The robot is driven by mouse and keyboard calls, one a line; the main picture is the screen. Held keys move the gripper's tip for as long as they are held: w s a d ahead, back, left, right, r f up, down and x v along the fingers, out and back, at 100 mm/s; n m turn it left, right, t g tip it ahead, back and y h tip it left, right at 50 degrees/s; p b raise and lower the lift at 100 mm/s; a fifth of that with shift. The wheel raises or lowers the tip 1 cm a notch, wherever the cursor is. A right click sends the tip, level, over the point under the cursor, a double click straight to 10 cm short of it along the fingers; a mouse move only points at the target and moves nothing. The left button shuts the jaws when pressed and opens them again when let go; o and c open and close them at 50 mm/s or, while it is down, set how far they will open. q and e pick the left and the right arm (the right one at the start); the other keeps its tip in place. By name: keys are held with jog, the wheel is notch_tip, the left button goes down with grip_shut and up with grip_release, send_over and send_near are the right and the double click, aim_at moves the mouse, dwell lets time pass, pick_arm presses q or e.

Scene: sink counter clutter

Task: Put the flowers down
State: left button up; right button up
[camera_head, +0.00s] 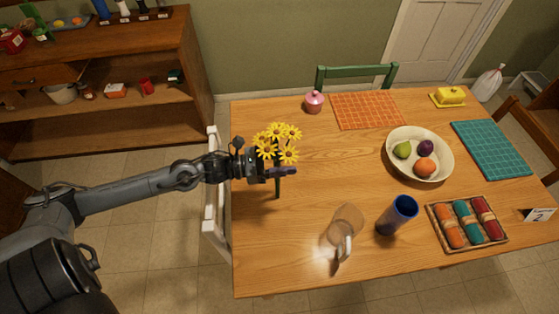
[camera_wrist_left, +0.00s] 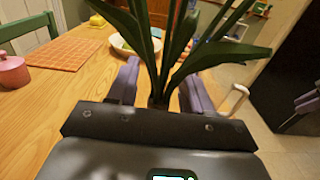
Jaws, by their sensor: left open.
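The yellow flowers (camera_head: 278,137) have several blooms and green stems, and they are upright near the left edge of the wooden table. My left gripper (camera_head: 284,172) is at the stems, below the blooms. In the left wrist view the green stems and leaves (camera_wrist_left: 154,45) rise between the two purple-grey fingers of the left gripper (camera_wrist_left: 160,88). The fingers are open, with room on each side of the stems. The stem bottom is partly hidden, so I cannot tell whether it rests on the table.
On the table (camera_head: 300,235) are a glass mug (camera_head: 345,222), a blue cup (camera_head: 398,215), a fruit bowl (camera_head: 446,160), a tray of rolled cloths (camera_head: 446,247), an orange placemat (camera_head: 367,110) and a pink jar (camera_head: 314,102). A white chair (camera_head: 215,215) stands at the left edge. The table's front left is clear.

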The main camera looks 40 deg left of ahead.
pick_arm(q)
jog(key=p+v, duration=0.2)
jog(key=v, duration=1)
jog(key=s+d+f+n+g+y, duration=0.2)
jog(key=d+f+n+y, duration=0.1)
jog(key=n, duration=0.8)
jog(key=s+d+f+n+g+y, duration=0.2)
jog(key=d+f+n+y, duration=0.1)
jog(key=n, duration=0.9)
jog(key=s+d+f+n+g+y, duration=0.2)
jog(key=f+n+y, duration=0.3)
jog(key=n, duration=0.6)
jog(key=shift+d+f+y, duration=0.2)
jog(key=shift+d+y, duration=0.3)
jog(key=shift+y, duration=0.2)
jog(key=s+d+r+n+g+h, duration=0.1)
jog(key=s+d+n+g, duration=0.3)
jog(key=n, duration=0.4)
jog(key=shift+s+d+r, duration=0.5)
jog(key=shift+s+d, duration=0.25)
jog(key=shift+d, duration=0.45)
jog(key=shift+r, duration=0.1)
